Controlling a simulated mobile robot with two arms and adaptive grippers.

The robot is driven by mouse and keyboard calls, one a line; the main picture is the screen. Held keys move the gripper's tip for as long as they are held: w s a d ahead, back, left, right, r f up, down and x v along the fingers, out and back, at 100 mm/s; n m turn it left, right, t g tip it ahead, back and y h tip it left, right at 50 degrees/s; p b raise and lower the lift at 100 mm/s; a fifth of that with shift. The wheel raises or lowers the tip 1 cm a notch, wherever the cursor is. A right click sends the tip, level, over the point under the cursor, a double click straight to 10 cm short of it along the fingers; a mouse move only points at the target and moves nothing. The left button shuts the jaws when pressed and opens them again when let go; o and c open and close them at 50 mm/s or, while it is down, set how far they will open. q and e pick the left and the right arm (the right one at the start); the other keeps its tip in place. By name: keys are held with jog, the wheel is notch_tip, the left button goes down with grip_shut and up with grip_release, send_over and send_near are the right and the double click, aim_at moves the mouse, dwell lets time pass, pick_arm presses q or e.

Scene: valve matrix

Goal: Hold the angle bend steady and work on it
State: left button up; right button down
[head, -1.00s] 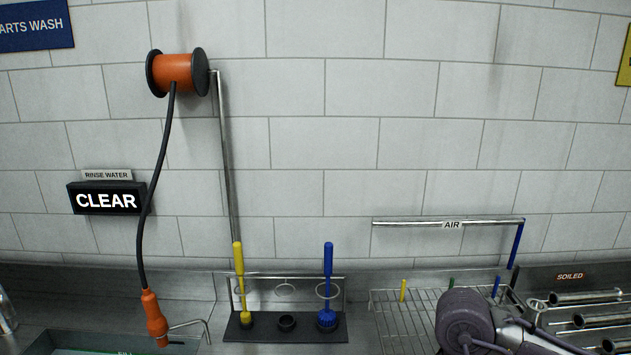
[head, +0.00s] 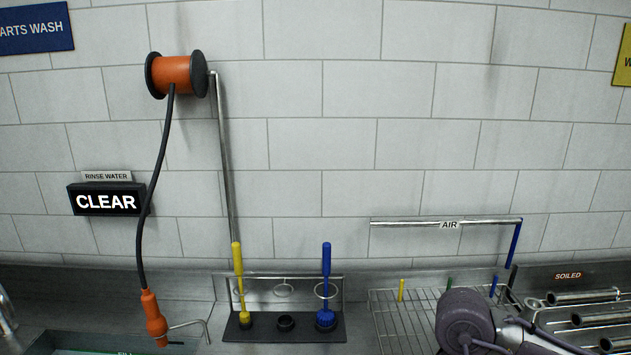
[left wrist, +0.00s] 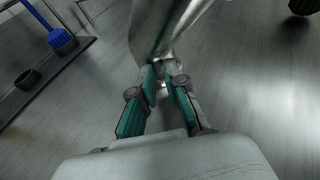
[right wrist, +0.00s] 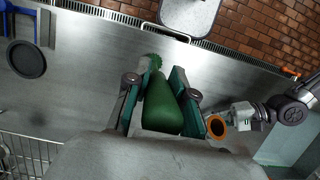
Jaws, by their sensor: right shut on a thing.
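The angle bend (left wrist: 160,30) is a shiny metal tube at the top middle of the left wrist view. My left gripper (left wrist: 165,82) is shut on its near end. In the right wrist view the bend's open end (right wrist: 217,127) shows an orange ring around a dark bore, beside my left gripper. My right gripper (right wrist: 158,82) is shut on a green brush (right wrist: 162,108), its bristled tip pointing away from the hand. The brush tip is apart from the bend, to its left. Neither gripper's fingers show in the head view.
A brush stand (head: 285,327) holds a yellow brush (head: 238,285) and a blue brush (head: 326,285), with an empty middle place. A wire rack (head: 392,320) and soiled tubes (head: 580,297) are at the right. An orange hose handle (head: 153,318) hangs at the left. The sign reads CLEAR.

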pick_arm(q)
jog(key=o, duration=1.2)
jog(key=shift+c, duration=0.2)
